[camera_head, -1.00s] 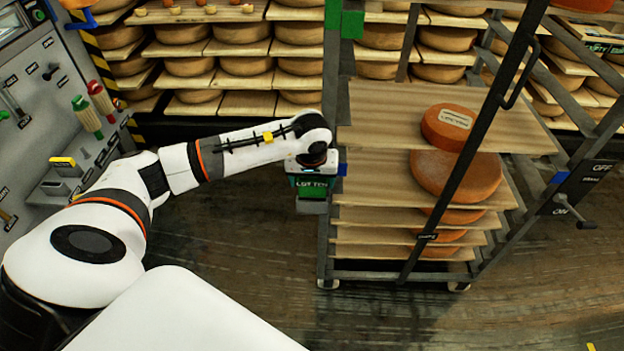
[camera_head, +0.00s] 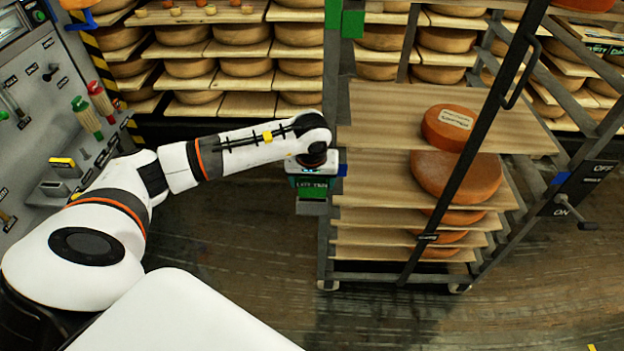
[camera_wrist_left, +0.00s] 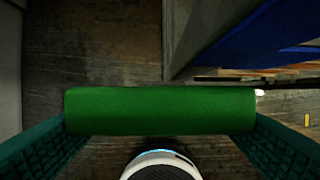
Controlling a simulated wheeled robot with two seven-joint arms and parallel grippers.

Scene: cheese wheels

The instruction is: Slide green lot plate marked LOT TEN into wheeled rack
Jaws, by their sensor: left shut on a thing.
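The green lot plate (camera_head: 312,188), with LOT TEN lettering, is held at the left post of the wheeled rack. My left gripper (camera_head: 312,193) is shut on it. In the left wrist view the green plate (camera_wrist_left: 160,111) spans between the two teal finger pads, and its lettering is not visible there. The wheeled rack (camera_head: 334,240) has a dark metal frame with wooden shelves carrying orange cheese wheels. A blue part (camera_head: 342,170) sits on the rack post right beside my gripper; a blue surface (camera_wrist_left: 262,35) shows close by in the wrist view. My right gripper is not in view.
A grey tool panel (camera_head: 50,110) with hung tools stands at the left. Shelves of cheese wheels (camera_head: 240,68) line the back. A lever on an OFF/ON plate (camera_head: 575,190) is at the rack's right. Floor in front of the rack is clear.

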